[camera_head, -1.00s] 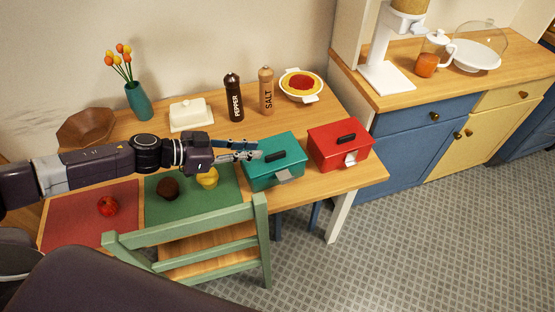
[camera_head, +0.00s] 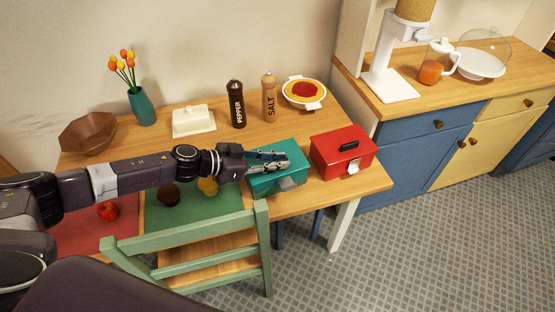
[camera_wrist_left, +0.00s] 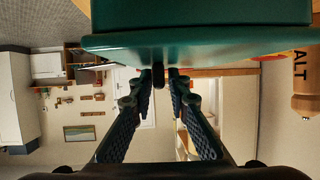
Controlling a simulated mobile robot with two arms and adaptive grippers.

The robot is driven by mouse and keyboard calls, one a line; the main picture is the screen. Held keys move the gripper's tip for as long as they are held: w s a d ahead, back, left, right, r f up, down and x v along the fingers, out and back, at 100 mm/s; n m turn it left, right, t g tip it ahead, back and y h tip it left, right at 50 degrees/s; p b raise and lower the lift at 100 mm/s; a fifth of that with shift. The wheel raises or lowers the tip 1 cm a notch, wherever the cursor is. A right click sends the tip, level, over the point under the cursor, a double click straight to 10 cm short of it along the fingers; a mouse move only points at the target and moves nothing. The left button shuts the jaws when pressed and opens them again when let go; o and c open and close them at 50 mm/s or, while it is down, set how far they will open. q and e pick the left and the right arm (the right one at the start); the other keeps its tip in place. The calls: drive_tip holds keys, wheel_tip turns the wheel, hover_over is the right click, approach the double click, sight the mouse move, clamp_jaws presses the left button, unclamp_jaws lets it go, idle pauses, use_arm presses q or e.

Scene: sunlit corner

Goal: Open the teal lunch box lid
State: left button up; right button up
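The teal lunch box (camera_head: 292,182) stands on the wooden table, and its lid looks closed. My left gripper (camera_head: 284,159) reaches over the lid from the left and hides most of the handle in the head view. In the left wrist view the teal lid (camera_wrist_left: 200,42) fills the top. There the dark handle (camera_wrist_left: 158,76) lies between the two parted fingertips of my left gripper (camera_wrist_left: 161,78), with small gaps on both sides. My right gripper is in neither view.
A red lunch box (camera_head: 343,158) stands close on the right. A pepper mill (camera_head: 237,105) and a salt mill (camera_head: 269,100) stand behind. A green chair (camera_head: 210,255) is at the table's front. A yellow fruit (camera_head: 208,187) lies under my left arm.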

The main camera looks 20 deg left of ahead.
use_arm(q)
drive_tip(key=shift+c, duration=0.4)
clamp_jaws()
